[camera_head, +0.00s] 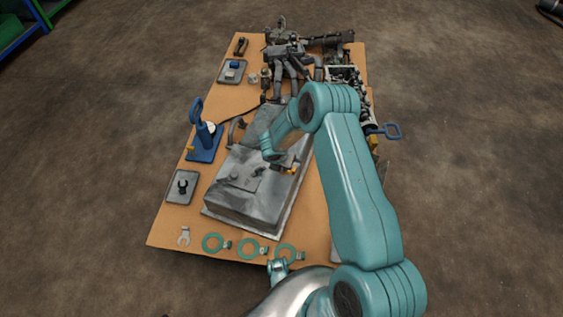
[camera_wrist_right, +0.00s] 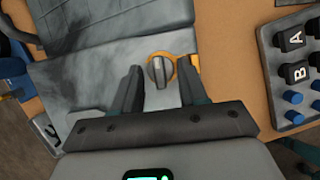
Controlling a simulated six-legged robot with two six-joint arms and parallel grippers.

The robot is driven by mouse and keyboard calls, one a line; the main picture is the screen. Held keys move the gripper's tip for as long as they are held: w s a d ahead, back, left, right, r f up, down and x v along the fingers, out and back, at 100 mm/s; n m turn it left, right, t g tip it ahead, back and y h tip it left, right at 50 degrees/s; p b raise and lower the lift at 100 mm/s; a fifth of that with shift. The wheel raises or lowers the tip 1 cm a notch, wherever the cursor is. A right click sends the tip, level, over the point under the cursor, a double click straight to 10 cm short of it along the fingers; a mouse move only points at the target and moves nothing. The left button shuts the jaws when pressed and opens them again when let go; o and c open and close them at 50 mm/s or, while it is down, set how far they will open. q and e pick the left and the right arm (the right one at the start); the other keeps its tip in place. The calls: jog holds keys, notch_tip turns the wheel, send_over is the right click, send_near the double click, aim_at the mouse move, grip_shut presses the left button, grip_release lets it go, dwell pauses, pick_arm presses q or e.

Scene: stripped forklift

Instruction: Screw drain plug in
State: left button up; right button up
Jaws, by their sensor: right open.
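A grey drain plug (camera_wrist_right: 158,71) with a raised grip bar shows in the right wrist view. An orange ring (camera_wrist_right: 181,66) with a tab on its right lies around or beneath it, at the grey metal tank (camera_wrist_right: 95,80). In the head view the tank (camera_head: 245,205) lies on the table and the orange part (camera_head: 292,171) is a small spot near its right edge. My right gripper (camera_wrist_right: 159,72) is open, its two fingers on either side of the plug with gaps visible. In the head view my right wrist largely hides it. My left gripper is not in view.
The wooden table (camera_head: 170,222) holds several green rings (camera_head: 252,248) at its front edge, a blue stand (camera_head: 203,145) at the left and dark machine parts (camera_head: 290,60) at the back. In the wrist view, a grey tray (camera_wrist_right: 288,70) holds lettered blocks and blue pegs.

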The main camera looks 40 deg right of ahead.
grip_shut()
